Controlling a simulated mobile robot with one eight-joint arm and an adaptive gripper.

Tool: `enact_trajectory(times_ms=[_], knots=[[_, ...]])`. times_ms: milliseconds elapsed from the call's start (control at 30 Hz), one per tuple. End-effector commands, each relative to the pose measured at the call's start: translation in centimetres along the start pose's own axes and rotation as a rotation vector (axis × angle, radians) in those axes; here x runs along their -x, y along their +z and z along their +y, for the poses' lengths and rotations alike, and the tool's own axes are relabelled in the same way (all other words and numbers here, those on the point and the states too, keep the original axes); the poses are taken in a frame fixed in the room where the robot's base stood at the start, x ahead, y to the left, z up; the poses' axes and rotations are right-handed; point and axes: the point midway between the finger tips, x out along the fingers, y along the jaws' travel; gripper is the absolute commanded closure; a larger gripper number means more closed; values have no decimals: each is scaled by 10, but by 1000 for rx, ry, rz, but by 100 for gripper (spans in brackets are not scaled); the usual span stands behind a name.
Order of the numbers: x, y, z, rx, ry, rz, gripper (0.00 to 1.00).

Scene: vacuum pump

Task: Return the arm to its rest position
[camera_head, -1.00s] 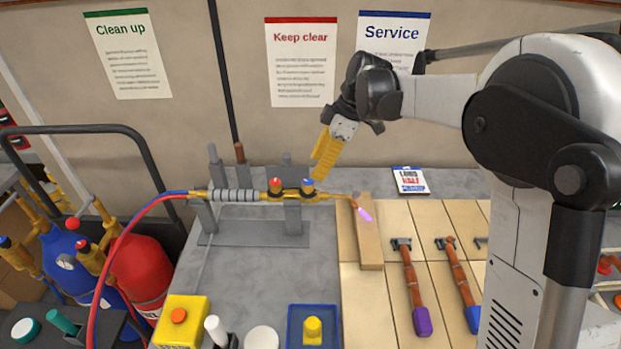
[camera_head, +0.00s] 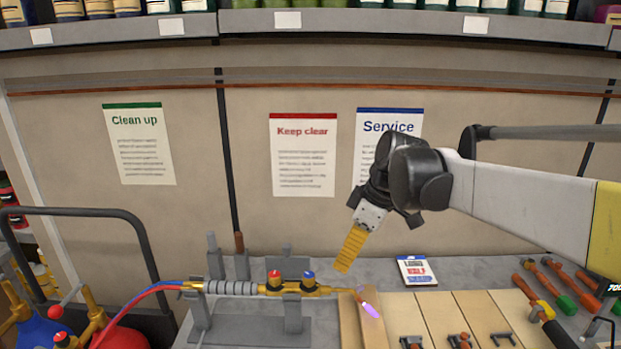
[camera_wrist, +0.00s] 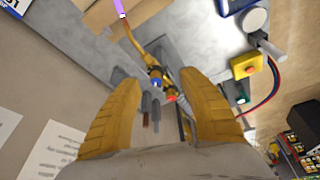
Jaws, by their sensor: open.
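My gripper (camera_head: 347,258) has yellow fingers and hangs in the air in front of the wall, above the back of the grey workbench. In the wrist view my gripper (camera_wrist: 160,95) shows two yellow fingers spread wide with nothing between them. My white arm (camera_head: 520,195) reaches in from the right, bent at a black wrist joint. A brass torch (camera_head: 300,288) with a red and a blue knob lies on a grey stand (camera_head: 245,325), its purple flame lit at the right tip. The torch also shows below the fingers in the wrist view (camera_wrist: 153,72), apart from them.
A small leaflet (camera_head: 416,270) lies at the back of the bench. A shelf (camera_head: 400,25) with bottles runs above. A cart rail (camera_head: 80,212) with cylinders stands at left. The air around my gripper is clear.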

Motion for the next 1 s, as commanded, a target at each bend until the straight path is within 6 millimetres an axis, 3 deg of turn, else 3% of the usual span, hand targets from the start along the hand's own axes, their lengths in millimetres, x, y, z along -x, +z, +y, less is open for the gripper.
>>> enact_trajectory(times_ms=[33, 267, 500, 700, 1000], knots=[[-2, 20, -17, -86, 44, -5, 50], [-6, 98, -80, -501, 255, 26, 50], [-40, 175, -136, -866, 443, 139, 50], [-60, 206, -156, -1020, 515, 216, 50], [-62, 210, -158, -1049, 526, 232, 50]])
